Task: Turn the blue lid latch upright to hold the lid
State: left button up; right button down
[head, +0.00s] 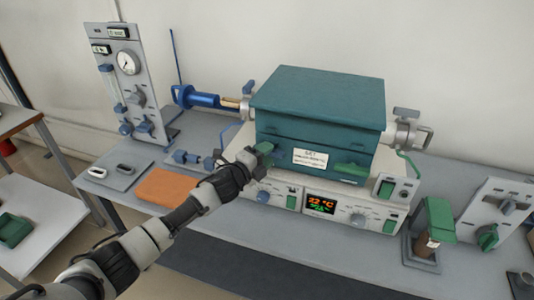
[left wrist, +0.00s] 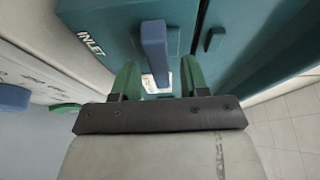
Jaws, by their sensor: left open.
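The teal furnace (head: 316,115) stands on the bench with its lid (head: 320,90) down. The blue lid latch (left wrist: 154,42) shows in the left wrist view as a short bar on the teal front. It lies along the picture's vertical, beside the word INLET. My left gripper (left wrist: 158,80) is open, its two green fingers on either side of the latch's lower end with gaps visible. In the head view my left gripper (head: 258,156) is at the furnace's front left, and the latch cannot be made out there. My right gripper is not in view.
Below the furnace is a control panel with a lit display (head: 320,204) and knobs. A green handle (head: 352,170) juts from the front. A gauge panel (head: 127,75) and an orange pad (head: 169,187) are at left, a green-topped stand (head: 438,220) at right.

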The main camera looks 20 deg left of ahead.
pick_arm(q)
jog(key=shift+w+d, duration=0.15)
jog(key=shift+w, duration=0.2)
jog(key=shift+c, duration=0.3)
grip_shut()
